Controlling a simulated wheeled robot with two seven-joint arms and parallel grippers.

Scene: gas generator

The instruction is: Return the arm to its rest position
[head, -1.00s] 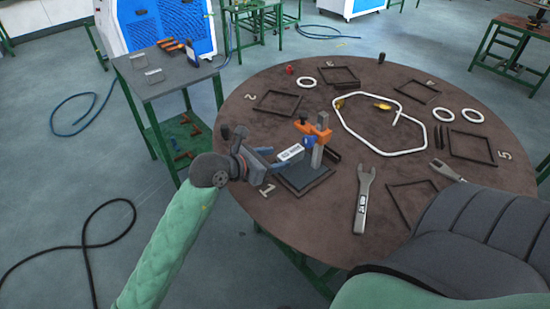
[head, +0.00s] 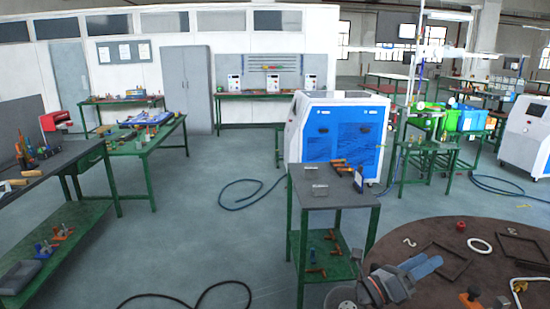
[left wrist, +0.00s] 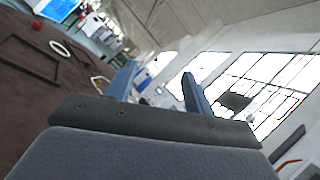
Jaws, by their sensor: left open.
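My left gripper (head: 424,266) is at the lower right of the head view, above the left edge of the round brown table (head: 395,240). Its two blue-grey fingers are open with nothing between them. In the left wrist view the open fingers (left wrist: 158,84) point across the room toward bright windows, with the table off to the left. My right gripper is outside these views.
On the round table are a white ring (head: 480,245), a dark square frame (head: 522,244), a red knob (head: 461,226) and an orange clamp (head: 470,301). A small grey-topped stand (head: 320,198) is left of it. A blue-and-white machine (head: 338,135) stands behind.

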